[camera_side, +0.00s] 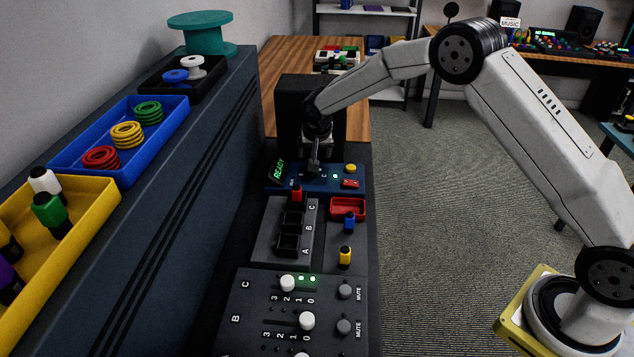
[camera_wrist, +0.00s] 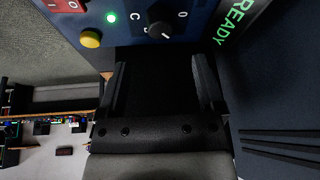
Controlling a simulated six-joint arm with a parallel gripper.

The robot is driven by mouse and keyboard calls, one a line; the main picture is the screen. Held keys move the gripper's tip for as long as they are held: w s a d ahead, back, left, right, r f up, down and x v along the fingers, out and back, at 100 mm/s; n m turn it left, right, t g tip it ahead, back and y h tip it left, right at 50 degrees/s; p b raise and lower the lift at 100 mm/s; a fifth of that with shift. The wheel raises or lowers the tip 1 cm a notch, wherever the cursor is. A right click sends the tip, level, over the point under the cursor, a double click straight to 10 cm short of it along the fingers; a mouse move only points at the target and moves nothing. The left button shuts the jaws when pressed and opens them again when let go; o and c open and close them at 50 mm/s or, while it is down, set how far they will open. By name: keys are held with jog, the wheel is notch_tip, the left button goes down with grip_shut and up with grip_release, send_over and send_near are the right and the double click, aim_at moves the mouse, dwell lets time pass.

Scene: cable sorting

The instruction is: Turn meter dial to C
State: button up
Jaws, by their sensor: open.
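The blue meter (camera_side: 300,184) lies on the bench in the side view. It has a green READY display (camera_side: 280,168), a lit green light, a yellow button (camera_side: 350,169) and a red switch (camera_side: 350,184). In the wrist view its black dial (camera_wrist: 161,30) shows at the top, with a white pointer mark and the letters C and O around it. Which letter the pointer meets is unclear. My gripper (camera_side: 313,166) is over the meter. In the wrist view my gripper (camera_wrist: 160,68) is open and empty, with its fingers spread below the dial. In the side view my gripper hides the dial.
Nearer on the bench are an A-B-C holder (camera_side: 268,240) with a red plug, a small red tray (camera_side: 347,207), blue and yellow plugs, and a slider panel (camera_side: 262,300). A dark shelf with blue (camera_side: 62,160) and yellow (camera_side: 108,194) trays stands left. A dark box stands behind the meter.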

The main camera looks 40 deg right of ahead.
jog(key=shift+d, duration=0.1)
jog(key=n, duration=0.1)
jog(key=d+n, duration=0.1)
jog(key=n+g+y, duration=0.1)
jog(key=n, duration=0.1)
jog(key=shift+d+f, duration=0.3)
jog(key=shift+d, duration=0.1)
jog(key=n, duration=0.2)
jog(key=d+n+y, duration=0.1)
jog(key=n, duration=0.1)
jog(key=shift+w+d+f+g, duration=0.1)
jog(key=shift+f+g, duration=0.05)
jog(key=shift+g, duration=0.25)
jog(key=n+y, duration=0.1)
jog(key=n, duration=0.1)
jog(key=n+y, duration=0.1)
jog(key=n, duration=0.2)
jog(key=shift+w+d, duration=0.2)
jog(key=shift+d, duration=0.2)
jog(key=n, duration=0.1)
jog(key=n+y, duration=0.1)
jog(key=n, duration=0.1)
jog(key=r+n+y, duration=0.1)
jog(key=n, duration=0.1)
jog(key=shift+w+d+r, duration=0.1)
jog(key=shift+w+d, duration=0.2)
jog(key=shift+w, duration=0.05)
jog(key=shift+x, duration=3.9)
grip_shut()
